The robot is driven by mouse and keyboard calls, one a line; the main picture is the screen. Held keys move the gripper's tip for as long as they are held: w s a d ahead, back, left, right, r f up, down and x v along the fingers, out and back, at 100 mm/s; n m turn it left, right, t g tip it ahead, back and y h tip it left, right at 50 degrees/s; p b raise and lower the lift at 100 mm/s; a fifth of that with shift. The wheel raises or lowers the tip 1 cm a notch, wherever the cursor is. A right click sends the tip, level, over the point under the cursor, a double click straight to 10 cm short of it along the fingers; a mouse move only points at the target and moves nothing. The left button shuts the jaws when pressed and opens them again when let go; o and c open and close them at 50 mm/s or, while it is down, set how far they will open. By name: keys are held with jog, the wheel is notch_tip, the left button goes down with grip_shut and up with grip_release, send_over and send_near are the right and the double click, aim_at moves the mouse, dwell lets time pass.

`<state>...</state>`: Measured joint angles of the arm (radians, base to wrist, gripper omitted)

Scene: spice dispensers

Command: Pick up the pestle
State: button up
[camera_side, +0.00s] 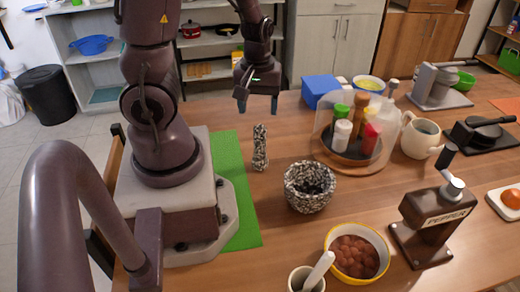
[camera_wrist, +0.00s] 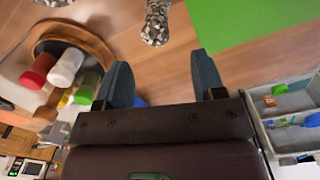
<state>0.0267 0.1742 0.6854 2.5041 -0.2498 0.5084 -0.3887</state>
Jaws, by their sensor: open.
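In the wrist view the pestle (camera_wrist: 156,22) is at the top centre, beyond the fingers, and a bit of the mortar (camera_wrist: 55,2) shows at the top edge. My gripper (camera_side: 258,104) is above the table in the side view, higher than the pestle and behind it. Its two fingers (camera_wrist: 165,85) are spread apart with nothing between them, and they do not touch the pestle.
A green mat (camera_side: 232,190) lies left of the pestle. A round tray of spice bottles under a clear cover (camera_side: 325,130) stands to the right, with a blue box (camera_side: 320,90) behind it. A bowl of brown food (camera_side: 355,254) and a pepper dispenser (camera_side: 428,225) are at the front.

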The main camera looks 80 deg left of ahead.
aim_at(260, 126)
jog(key=shift+f, duration=1.5)
jog(key=f, duration=0.3)
jog(key=shift+d+f, duration=0.25)
jog(key=shift+d, duration=0.1)
jog(key=shift+w+f, duration=0.1)
jog(key=shift+f, duration=0.7)
jog(key=c, duration=1)
